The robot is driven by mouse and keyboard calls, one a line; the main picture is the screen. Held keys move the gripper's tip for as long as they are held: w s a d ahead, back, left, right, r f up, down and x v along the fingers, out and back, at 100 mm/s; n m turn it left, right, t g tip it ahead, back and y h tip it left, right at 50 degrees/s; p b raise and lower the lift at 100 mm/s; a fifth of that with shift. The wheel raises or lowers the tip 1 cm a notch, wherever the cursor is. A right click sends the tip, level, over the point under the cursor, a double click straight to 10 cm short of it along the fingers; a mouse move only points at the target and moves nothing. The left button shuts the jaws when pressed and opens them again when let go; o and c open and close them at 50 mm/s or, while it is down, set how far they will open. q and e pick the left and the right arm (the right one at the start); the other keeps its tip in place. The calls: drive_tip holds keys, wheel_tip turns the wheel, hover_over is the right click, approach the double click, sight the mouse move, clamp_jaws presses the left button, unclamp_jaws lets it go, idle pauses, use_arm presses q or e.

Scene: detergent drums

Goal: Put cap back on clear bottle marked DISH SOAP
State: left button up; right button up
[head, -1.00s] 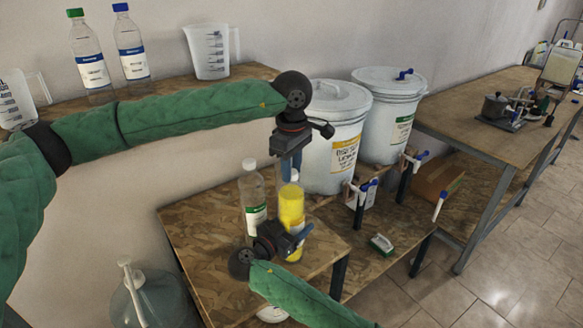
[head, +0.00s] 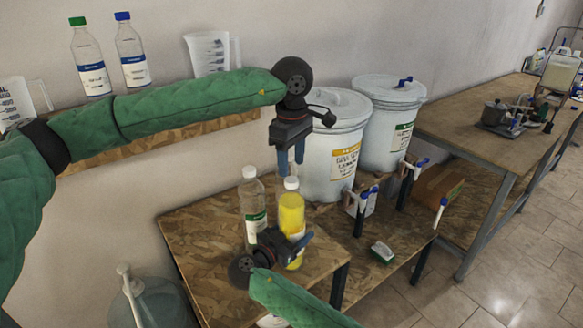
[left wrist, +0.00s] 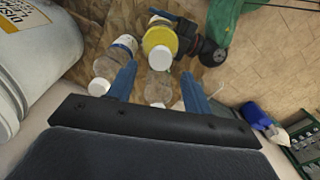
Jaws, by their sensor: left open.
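A clear-walled bottle of yellow liquid (head: 291,214) stands upright on the low board table, its white cap (head: 291,184) seated on its neck. The cap also shows in the left wrist view (left wrist: 160,58). I cannot read this bottle's label. My left gripper (head: 291,163) points down above the cap, open and empty, with a gap below its fingertips. My right gripper (head: 297,243) is low at the yellow bottle, with its fingers about the body; the bottle partly hides them. A clear bottle with a green label and white cap (head: 253,205) stands close by on the left.
Two white drums with taps (head: 333,130) (head: 394,110) stand behind. A scrub brush (head: 382,252) lies on the lower board. Two bottles (head: 88,60) (head: 131,52) and jugs (head: 207,52) stand on the wall shelf. A large clear jug (head: 155,298) stands at the lower left.

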sight(291, 179)
use_arm(q)
drive_tip(key=shift+c, duration=0.2)
drive_tip(key=shift+w+d+r, duration=0.1)
drive_tip(key=shift+d+r, duration=0.1)
drive_tip(key=shift+r, duration=0.9)
drive_tip(key=shift+r+n, duration=0.3)
drive_tip(key=shift+n, duration=0.8)
drive_tip(key=n, duration=0.5)
drive_tip(key=shift+a+r, duration=0.1)
drive_tip(key=shift+r, duration=0.2)
drive_tip(key=n, duration=0.6)
drive_tip(key=shift+a+n, duration=0.1)
drive_tip(key=shift+n, duration=0.3)
drive_tip(key=shift+f, duration=0.1)
drive_tip(key=shift+f, duration=3.95)
